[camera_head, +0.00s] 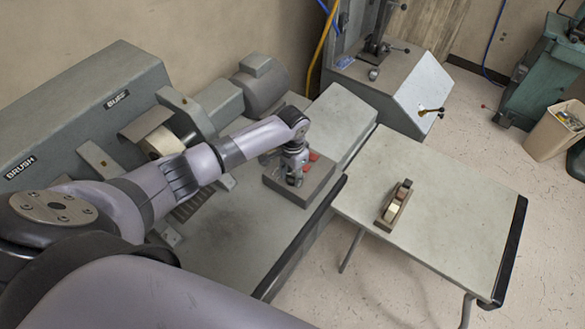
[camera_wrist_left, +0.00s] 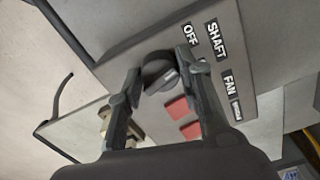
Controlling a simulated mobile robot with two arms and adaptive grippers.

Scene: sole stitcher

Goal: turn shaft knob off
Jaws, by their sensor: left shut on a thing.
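The shaft knob (camera_wrist_left: 158,72) is a dark round knob on a grey panel (camera_wrist_left: 262,55), beside the labels OFF and SHAFT. My left gripper (camera_wrist_left: 161,70) has a finger on each side of the knob and is shut on it. The knob's pointer angle is hard to read. In the head view my left gripper (camera_head: 295,178) reaches down to the grey control box (camera_head: 318,187) on the machine bench and hides the knob. My right gripper is not in view.
Red buttons (camera_wrist_left: 177,107) sit beside the knob, between my fingers, near a FAN label (camera_wrist_left: 229,86). A long grey machine housing (camera_head: 75,120) stands behind my arm. A side table (camera_head: 445,215) at the right holds a small block-like object (camera_head: 393,207).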

